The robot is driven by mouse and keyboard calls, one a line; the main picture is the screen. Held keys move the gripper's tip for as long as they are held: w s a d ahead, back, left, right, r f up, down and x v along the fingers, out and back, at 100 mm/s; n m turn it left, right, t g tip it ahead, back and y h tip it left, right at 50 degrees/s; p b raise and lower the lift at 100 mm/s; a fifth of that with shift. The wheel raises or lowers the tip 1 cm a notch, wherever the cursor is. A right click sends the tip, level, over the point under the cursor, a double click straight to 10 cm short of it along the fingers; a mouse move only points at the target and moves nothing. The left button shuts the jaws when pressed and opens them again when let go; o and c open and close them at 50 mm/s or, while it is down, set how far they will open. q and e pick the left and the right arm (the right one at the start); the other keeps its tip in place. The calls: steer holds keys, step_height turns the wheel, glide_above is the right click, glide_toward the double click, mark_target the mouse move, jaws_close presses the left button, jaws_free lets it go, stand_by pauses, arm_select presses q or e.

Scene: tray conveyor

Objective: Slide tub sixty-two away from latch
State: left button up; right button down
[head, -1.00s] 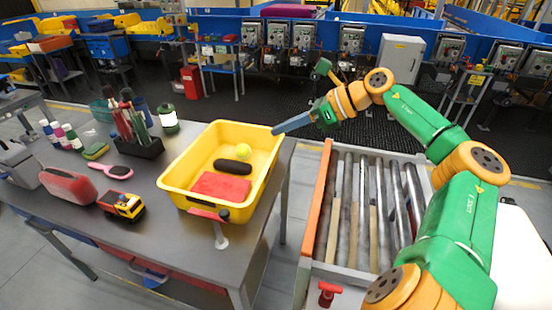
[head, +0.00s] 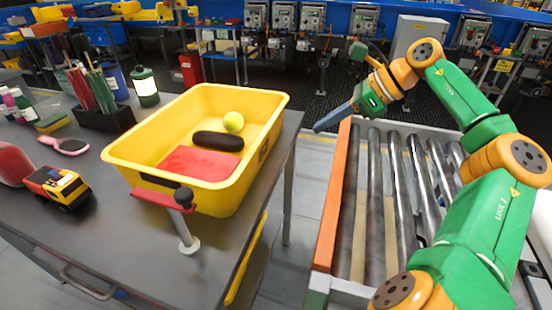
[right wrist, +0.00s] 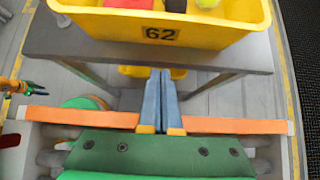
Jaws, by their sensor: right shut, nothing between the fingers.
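The yellow tub (head: 232,197) sits on the grey table near its right edge. The right wrist view shows the number 62 on its side (right wrist: 160,34). It holds a red block (head: 200,163), a dark oval object (head: 218,141) and a yellow-green ball (head: 233,122). The latch, a red bar (head: 155,198) with a black knob on a post, stands at the tub's near side; whether they touch is unclear. My right gripper (head: 319,128) is shut and empty, right of the tub and apart from it. My left gripper (right wrist: 38,89) shows small at the wrist view's left edge.
A roller conveyor (head: 375,200) with an orange side rail (head: 337,195) stands right of the table, across a floor gap.

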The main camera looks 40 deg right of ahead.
steer(key=p+x, duration=0.2)
steer(key=x, duration=0.2)
steer(key=w+a+r+p+x, duration=0.1)
steer(key=p+x, duration=0.2)
steer(key=x, duration=0.1)
steer(key=r+p+x, duration=0.1)
steer(key=p+x, duration=0.1)
steer(key=x, duration=0.1)
steer(key=shift+w+a+f+p, duration=0.3)
steer(key=shift+w+f, duration=0.05)
steer(key=shift+w, duration=0.15)
steer(key=shift+w+a+f, duration=0.2)
steer(key=shift+w+a, duration=0.05)
steer(key=shift+w, duration=0.1)
arm_select(q)
step_height(320, 180, up, 7)
arm_select(e)
steer(key=shift+f, duration=0.1)
